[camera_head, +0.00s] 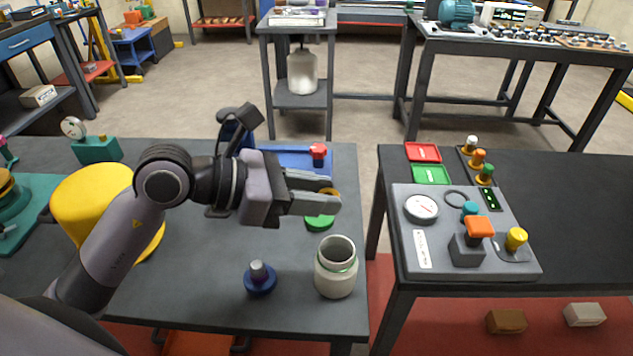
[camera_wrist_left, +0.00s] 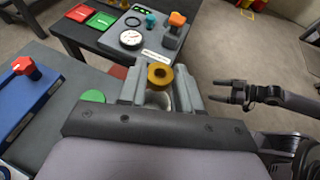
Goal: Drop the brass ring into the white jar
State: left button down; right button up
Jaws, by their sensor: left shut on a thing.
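My left gripper (camera_head: 333,197) is shut on the brass ring (camera_head: 329,191), holding it between its fingertips above the table. The ring also shows in the left wrist view (camera_wrist_left: 160,77), with its hole visible. The white jar (camera_head: 336,275) stands upright and open on the table's right front part, below the left gripper and nearer the viewer in the head view. In the left wrist view part of the jar (camera_wrist_left: 157,98) shows just behind the ring, mostly hidden by ring and fingers. My right gripper (camera_wrist_left: 229,92) shows only in the left wrist view, open and empty.
A green round piece (camera_head: 319,223) and a dark blue knobbed piece (camera_head: 260,279) stand near the jar. A blue block with a red knob (camera_head: 318,152) lies behind. A yellow cylinder (camera_head: 95,205) stands left. A gap separates this table from the right table with its grey panel (camera_head: 420,260).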

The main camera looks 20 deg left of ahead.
pick_arm(q)
notch_tip(320, 180, down, 5)
jog(key=b, duration=0.3)
jog(key=shift+r, duration=0.1)
jog(key=c, duration=0.7)
grip_release()
jog(key=b+v, duration=0.1)
jog(key=v, duration=0.6)
jog(key=shift+s, duration=0.1)
